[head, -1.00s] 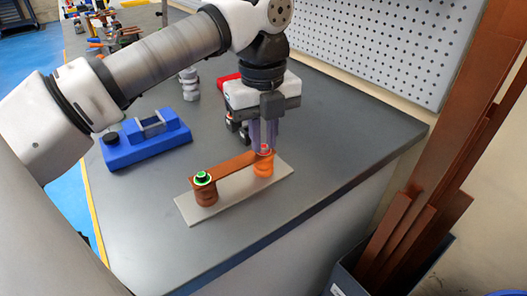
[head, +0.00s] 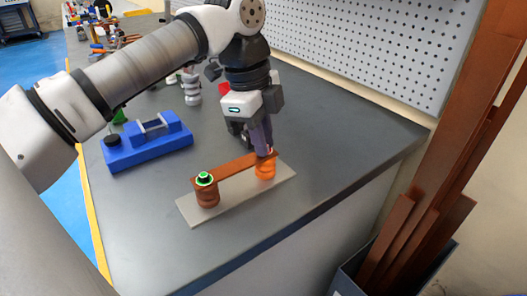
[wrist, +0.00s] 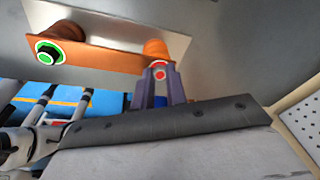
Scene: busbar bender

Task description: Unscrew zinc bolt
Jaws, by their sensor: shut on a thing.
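A copper bar (head: 236,165) spans two ribbed orange-brown posts on a pale plate (head: 240,200). It also shows in the wrist view (wrist: 105,58). At the bar's right end is a bolt head with a red mark (wrist: 160,71); its metal is mostly hidden by the fingers, so I cannot tell its finish. My gripper (head: 265,151) points down over this end, shut on that bolt, with purple-grey fingers on either side of it (wrist: 160,75). At the left end sits a dark bolt head with a green ring (head: 204,179), also in the wrist view (wrist: 48,53).
A blue tool (head: 148,145) stands on the grey bench (head: 330,130) to the left. A grey ribbed part (head: 191,88) stands behind. A pegboard (head: 370,45) borders the back. Long brown bars (head: 450,150) lean at right. The bench right of the plate is clear.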

